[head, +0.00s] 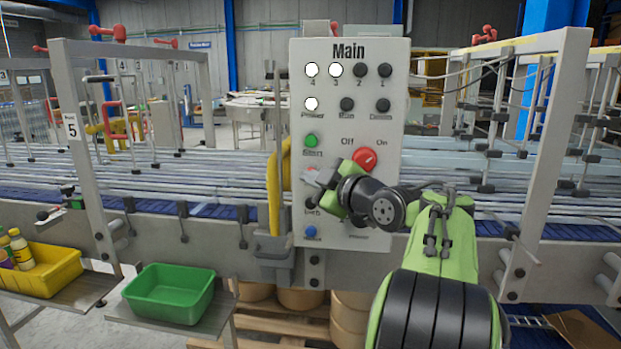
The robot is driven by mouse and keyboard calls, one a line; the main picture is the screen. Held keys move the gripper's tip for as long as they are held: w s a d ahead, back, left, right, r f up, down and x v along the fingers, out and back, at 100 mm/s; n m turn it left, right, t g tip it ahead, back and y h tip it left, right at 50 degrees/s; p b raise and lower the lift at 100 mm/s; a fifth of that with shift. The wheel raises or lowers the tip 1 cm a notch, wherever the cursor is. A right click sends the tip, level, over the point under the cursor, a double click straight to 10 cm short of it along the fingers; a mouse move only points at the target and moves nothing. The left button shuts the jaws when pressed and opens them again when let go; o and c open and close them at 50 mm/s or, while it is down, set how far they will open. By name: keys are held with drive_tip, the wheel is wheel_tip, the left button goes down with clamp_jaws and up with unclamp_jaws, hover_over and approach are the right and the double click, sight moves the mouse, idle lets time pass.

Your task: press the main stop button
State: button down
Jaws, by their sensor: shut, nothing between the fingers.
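The grey control panel (385,215) headed "Main" stands upright in the middle of the head view. In its left column is a green button (311,140). Below it a sliver of a red button (311,171) shows, mostly hidden by my gripper; its label is not readable. My gripper (313,182) is shut and empty, in front of or at that red button. I cannot tell whether it touches it. A red rotary switch (364,159) marked Off and On sits to the right, above my wrist.
A blue button (310,231) is lower on the panel. White lamps (312,70) are lit at its top. A yellow guard part (274,190) stands at its left edge. Conveyor rails (230,170) run behind. A green bin (170,292) and a yellow bin (52,272) are at lower left.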

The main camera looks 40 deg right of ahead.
drive_tip(key=shift+s+a+b, duration=0.3)
drive_tip(key=shift+s+a, duration=0.05)
drive_tip(key=shift+a, duration=0.1)
drive_tip(key=s+a+b, duration=0.1)
drive_tip(key=a, duration=0.1)
drive_tip(key=s+a+b, duration=0.2)
idle(0.3)
idle(0.7)
